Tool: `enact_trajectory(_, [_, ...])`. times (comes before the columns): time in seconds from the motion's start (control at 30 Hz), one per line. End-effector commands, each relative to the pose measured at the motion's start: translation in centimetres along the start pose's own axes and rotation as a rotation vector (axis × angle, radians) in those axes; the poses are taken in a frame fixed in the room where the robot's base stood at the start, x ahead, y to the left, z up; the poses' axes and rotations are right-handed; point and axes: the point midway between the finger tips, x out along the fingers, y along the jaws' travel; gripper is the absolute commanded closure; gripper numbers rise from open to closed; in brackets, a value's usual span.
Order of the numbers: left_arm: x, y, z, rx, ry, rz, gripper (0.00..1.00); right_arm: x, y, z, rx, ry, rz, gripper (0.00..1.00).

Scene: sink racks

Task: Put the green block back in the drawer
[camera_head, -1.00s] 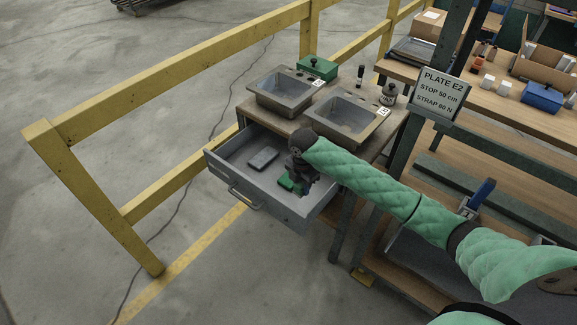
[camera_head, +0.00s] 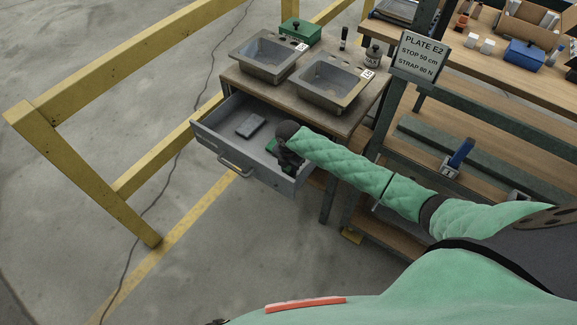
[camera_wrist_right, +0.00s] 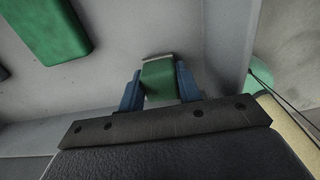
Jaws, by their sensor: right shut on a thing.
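The green block (camera_wrist_right: 158,82) is between the two blue fingers of my right gripper (camera_wrist_right: 160,88) in the right wrist view, and the gripper is shut on it. In the head view my right gripper (camera_head: 288,162) reaches down into the right end of the open grey drawer (camera_head: 222,142). The gripper largely hides the block there. I cannot tell whether the block touches the drawer floor. Another green piece (camera_wrist_right: 48,28) lies at the upper left of the wrist view, apart from the fingers. My left gripper is out of view.
A grey block (camera_head: 251,126) lies in the drawer's left part. Above it, the bench holds two sinks (camera_head: 330,82), a green box (camera_head: 299,31) and a dark jar (camera_head: 373,57). A yellow railing (camera_head: 150,65) runs at left. A sign (camera_head: 419,56) stands right.

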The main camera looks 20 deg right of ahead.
Motion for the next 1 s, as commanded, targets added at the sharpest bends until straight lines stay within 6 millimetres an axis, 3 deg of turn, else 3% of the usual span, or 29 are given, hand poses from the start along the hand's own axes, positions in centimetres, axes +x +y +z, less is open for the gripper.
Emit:
enact_trajectory(0.43, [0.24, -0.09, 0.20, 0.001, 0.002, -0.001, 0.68, 0.76, 0.04, 0.01, 0.000, -0.001, 0.001, 0.87])
enact_trajectory(0.47, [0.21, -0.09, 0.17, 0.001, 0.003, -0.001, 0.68, 0.79, 0.04, 0.00, 0.000, -0.001, 0.001, 0.64])
enact_trajectory(0.57, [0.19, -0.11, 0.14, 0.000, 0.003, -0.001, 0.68, 0.76, 0.03, 0.00, 0.000, 0.000, 0.001, 0.44])
enact_trajectory(1.0, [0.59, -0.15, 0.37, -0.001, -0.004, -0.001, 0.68, -0.03, 0.05, 0.08, 0.000, -0.001, 0.002, 0.44])
